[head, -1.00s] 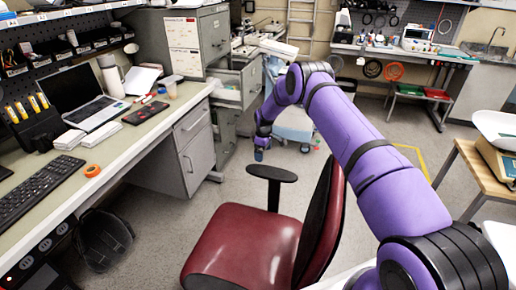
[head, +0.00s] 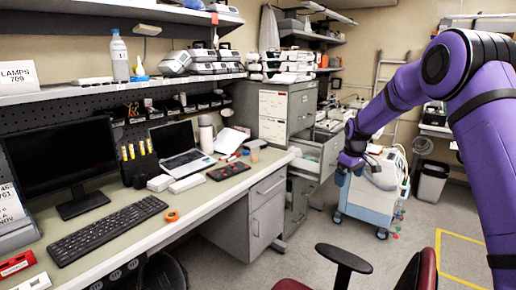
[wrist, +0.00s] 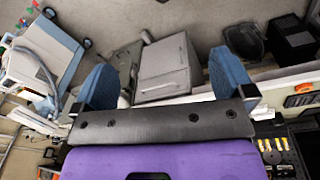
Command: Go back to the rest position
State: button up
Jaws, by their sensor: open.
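My gripper (wrist: 165,88) shows in the wrist view with its two blue fingers spread apart and nothing between them. In the head view my purple arm comes in from the right and bends down. My gripper there (head: 344,178) hangs in the air in front of the open drawers of the grey filing cabinet (head: 286,128). It looks small and partly blends with the wheeled cart behind it.
A workbench (head: 219,190) with a keyboard (head: 107,230), monitor and laptop (head: 184,147) runs along the left. A white and blue cart (head: 372,195) stands behind my gripper. A chair (head: 343,258) is at the bottom.

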jog(key=s+a+r+m+t, duration=0.2)
jog(key=s+r+m, duration=0.1)
jog(key=s+r, duration=2)
jog(key=s+f+m+t, duration=0.2)
jog(key=s+m, duration=0.2)
jog(key=s, duration=2.3)
jog(key=shift+s, duration=0.15)
